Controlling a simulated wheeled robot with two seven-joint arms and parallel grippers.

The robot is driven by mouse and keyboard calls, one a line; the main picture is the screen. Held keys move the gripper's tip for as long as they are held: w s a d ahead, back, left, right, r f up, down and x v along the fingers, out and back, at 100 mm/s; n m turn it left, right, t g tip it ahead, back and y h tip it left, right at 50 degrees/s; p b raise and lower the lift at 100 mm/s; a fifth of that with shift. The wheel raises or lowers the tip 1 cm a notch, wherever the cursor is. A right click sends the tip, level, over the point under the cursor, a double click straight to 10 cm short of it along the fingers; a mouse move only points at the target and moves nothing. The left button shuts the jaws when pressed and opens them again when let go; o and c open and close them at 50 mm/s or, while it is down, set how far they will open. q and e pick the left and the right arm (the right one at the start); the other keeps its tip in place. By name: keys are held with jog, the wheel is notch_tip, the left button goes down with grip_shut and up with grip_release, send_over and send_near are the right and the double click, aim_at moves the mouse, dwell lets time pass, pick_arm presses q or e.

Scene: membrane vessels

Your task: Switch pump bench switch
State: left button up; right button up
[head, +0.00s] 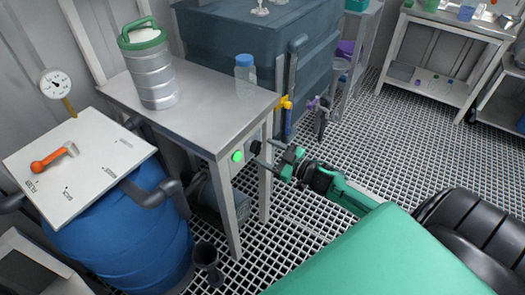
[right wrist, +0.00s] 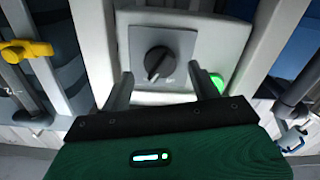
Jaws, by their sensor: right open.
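The pump bench (head: 205,95) is a steel table with a switch (head: 255,147) on its front side, next to a lit green lamp (head: 237,156). In the right wrist view the switch is a black rotary knob (right wrist: 158,63) on a grey plate, its pointer line slanted. The green lamp (right wrist: 217,82) glows to its right, partly behind a finger. My right gripper (head: 265,154) is open in front of the switch. In the right wrist view its fingers (right wrist: 162,82) stand on either side of the knob, apart from it. My left gripper is not in view.
A metal canister with a green lid (head: 152,75) and a blue-capped bottle (head: 245,72) stand on the bench. A blue barrel (head: 125,235) with a white top is at left. A dark blue tank (head: 225,40) is behind. Grated floor (head: 390,130) lies open to the right.

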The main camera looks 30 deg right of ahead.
aim_at(257, 148)
jog(key=shift+x, duration=1.15)
jog(key=c, duration=1)
jog(key=shift+o, duration=0.2)
